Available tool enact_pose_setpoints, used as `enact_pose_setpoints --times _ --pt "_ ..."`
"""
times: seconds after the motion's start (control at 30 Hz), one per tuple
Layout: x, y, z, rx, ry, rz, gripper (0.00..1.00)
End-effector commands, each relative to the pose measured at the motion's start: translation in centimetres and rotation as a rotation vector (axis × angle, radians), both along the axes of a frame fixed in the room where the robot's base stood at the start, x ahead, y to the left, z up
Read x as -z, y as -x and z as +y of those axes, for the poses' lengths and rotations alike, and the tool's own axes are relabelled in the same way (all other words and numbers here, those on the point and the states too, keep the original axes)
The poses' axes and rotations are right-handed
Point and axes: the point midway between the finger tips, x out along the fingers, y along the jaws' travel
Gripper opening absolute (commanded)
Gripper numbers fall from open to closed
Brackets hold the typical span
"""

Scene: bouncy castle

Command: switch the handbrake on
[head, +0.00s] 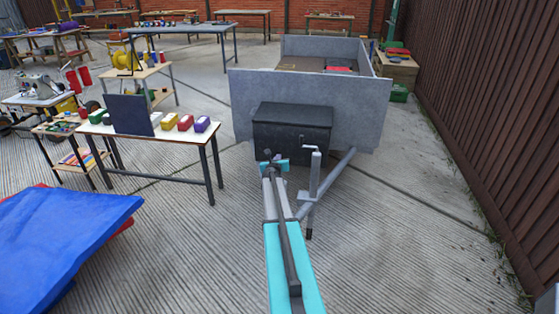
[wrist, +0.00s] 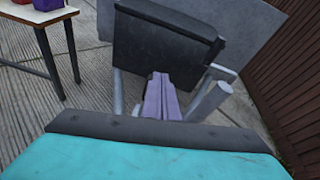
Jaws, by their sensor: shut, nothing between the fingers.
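My gripper (head: 273,163) is at the far end of my teal arm, over the drawbar in front of the trailer (head: 350,105). In the wrist view its two pale purple fingers (wrist: 160,80) are shut together with nothing between them. They point toward the black box (wrist: 165,45) on the trailer's front. I cannot make out a handbrake lever for certain in either view. My arm hides the middle of the drawbar and the coupling area.
A grey jockey post with a cranked handle (head: 313,165) stands close to the right of my gripper. The drawbar's right beam (head: 335,178) slants toward the trailer. A table (head: 160,140) with coloured blocks is at left. A brown fence (head: 490,110) lines the right, with open concrete before it.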

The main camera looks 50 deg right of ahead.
Motion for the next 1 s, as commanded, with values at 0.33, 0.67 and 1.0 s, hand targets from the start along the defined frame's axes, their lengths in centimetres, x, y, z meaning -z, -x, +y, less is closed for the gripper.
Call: enact_pose_setpoints --times 0.33,0.67,1.0 --pt "-1.4 0.6 1.6 -0.002 -0.004 0.002 0.00" --pt "-1.3 0.5 1.7 -0.003 -0.005 0.002 0.00" --pt "-1.3 0.5 1.7 -0.004 -0.005 0.002 0.00"
